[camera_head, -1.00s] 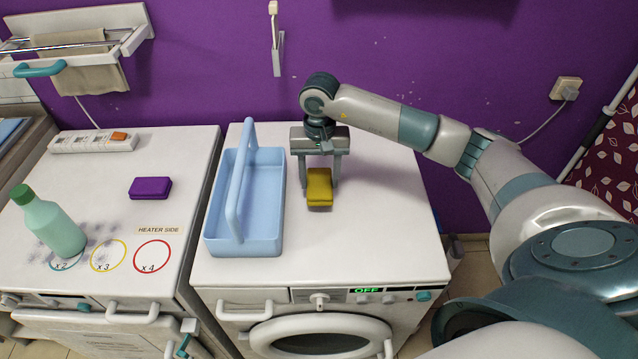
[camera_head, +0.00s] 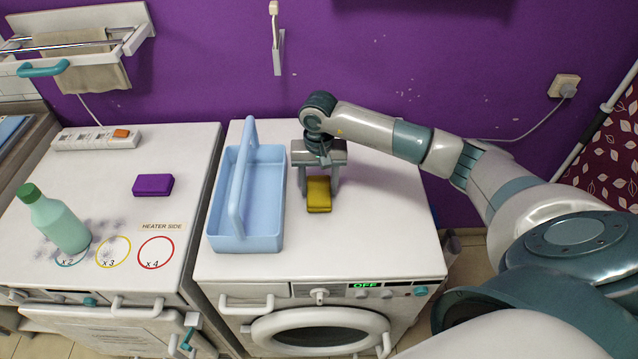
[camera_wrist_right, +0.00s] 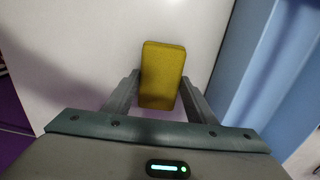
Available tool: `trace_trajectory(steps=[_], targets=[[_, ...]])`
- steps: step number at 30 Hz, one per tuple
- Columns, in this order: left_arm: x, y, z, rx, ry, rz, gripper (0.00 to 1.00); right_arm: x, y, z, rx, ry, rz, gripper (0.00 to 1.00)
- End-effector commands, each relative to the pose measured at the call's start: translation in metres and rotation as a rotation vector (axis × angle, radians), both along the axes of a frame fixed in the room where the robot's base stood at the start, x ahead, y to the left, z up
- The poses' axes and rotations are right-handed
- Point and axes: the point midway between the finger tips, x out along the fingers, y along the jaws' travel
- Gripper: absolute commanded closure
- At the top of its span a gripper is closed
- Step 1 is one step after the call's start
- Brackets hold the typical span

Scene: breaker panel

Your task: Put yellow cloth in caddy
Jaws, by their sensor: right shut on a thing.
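The yellow cloth (camera_head: 318,195) is a small folded block over the white washing machine top (camera_head: 375,220), right of the caddy. I cannot tell whether it touches the surface. My right gripper (camera_head: 319,187) points down from behind, its fingers shut on the cloth's sides. In the right wrist view the cloth (camera_wrist_right: 162,75) sticks out beyond the fingertips (camera_wrist_right: 160,88). The light blue caddy (camera_head: 263,243) with its tall handle stands upright on the machine's left part; its visible inside is empty. My left gripper is not in view.
On the left machine are a green bottle (camera_head: 60,225), a purple folded block (camera_head: 153,185) and a power strip (camera_head: 95,138). The caddy handle (camera_head: 236,185) rises high. The machine top right of my gripper is clear. A purple wall stands behind.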

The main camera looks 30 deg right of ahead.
Motion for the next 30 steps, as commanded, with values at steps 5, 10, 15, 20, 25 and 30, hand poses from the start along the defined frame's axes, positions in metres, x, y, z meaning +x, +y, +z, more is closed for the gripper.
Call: trace_trajectory(steps=[5,10,15,20,25,30], targets=[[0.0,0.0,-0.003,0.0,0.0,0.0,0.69,0.0,0.0,-0.002,0.0,0.0,0.0,0.7],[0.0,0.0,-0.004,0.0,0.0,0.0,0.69,0.0,0.0,-0.002,0.0,0.0,0.0,0.32],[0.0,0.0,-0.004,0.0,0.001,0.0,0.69,0.0,0.0,-0.002,0.0,0.0,0.0,0.31],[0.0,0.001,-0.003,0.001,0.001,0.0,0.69,0.0,0.0,-0.002,0.0,0.0,0.0,0.31],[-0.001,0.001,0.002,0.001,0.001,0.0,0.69,0.0,0.0,0.002,0.001,0.001,0.0,0.31],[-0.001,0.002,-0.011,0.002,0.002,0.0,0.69,0.001,0.0,0.016,0.0,-0.004,0.0,0.31]])
